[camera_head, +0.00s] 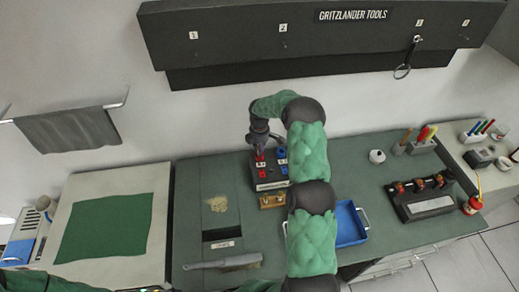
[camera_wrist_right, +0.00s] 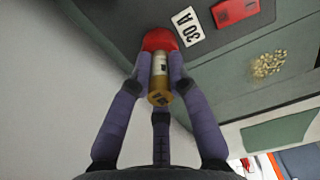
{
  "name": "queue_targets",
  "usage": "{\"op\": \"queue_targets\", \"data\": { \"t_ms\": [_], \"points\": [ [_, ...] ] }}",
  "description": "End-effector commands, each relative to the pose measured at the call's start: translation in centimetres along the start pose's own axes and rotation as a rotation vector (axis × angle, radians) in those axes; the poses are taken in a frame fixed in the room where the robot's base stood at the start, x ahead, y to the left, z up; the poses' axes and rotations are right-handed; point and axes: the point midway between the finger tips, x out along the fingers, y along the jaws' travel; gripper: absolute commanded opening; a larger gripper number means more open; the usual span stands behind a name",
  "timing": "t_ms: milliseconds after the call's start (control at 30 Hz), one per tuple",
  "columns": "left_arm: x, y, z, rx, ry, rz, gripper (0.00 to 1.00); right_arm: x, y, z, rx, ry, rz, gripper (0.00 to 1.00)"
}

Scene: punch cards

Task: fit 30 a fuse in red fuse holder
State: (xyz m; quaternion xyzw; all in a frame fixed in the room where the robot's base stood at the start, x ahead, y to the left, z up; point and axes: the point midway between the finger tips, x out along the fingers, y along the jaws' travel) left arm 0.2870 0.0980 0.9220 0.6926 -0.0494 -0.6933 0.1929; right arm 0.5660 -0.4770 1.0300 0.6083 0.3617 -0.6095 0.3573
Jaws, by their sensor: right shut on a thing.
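My right gripper (camera_head: 259,147) reaches over the dark fuse box (camera_head: 268,178) on the green bench. In the right wrist view, its fingers (camera_wrist_right: 159,70) are shut on a fuse (camera_wrist_right: 158,82), a pale cylinder with a brass-coloured end cap. The fuse's far end is at the red holder (camera_wrist_right: 159,39), beside a white "30 A" label (camera_wrist_right: 188,27). I cannot tell how deep the fuse sits in it. The red holder also shows below the gripper in the head view (camera_head: 260,158). My left gripper is not visible.
Blue holders (camera_head: 281,153) are on the box's right side. A small wooden block (camera_head: 271,201) stands in front. A blue tray (camera_head: 349,224) is partly behind my right arm. A brush (camera_head: 222,263) lies near the bench front. A black rack (camera_head: 420,197) stands right.

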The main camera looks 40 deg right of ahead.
Motion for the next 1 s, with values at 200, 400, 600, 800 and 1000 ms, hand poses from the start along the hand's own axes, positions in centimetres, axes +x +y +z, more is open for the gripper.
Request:
{"op": "queue_targets", "data": {
  "t_ms": [200,400,600,800,1000],
  "points": [
    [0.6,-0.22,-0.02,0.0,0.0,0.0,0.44,0.76,-0.03,-0.02,0.0,0.0,0.0,0.21],
    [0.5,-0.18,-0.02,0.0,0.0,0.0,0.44,0.66,-0.04,0.0,0.0,0.0,0.0,0.46],
    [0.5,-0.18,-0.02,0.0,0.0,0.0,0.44,0.66,-0.04,-0.01,0.0,0.0,-0.001,0.6],
    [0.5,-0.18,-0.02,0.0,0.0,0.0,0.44,0.64,-0.03,-0.02,0.0,0.0,0.0,0.7],
    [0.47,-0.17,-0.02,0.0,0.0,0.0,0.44,0.57,-0.02,-0.02,0.0,0.0,0.0,0.7]
  ]
}}
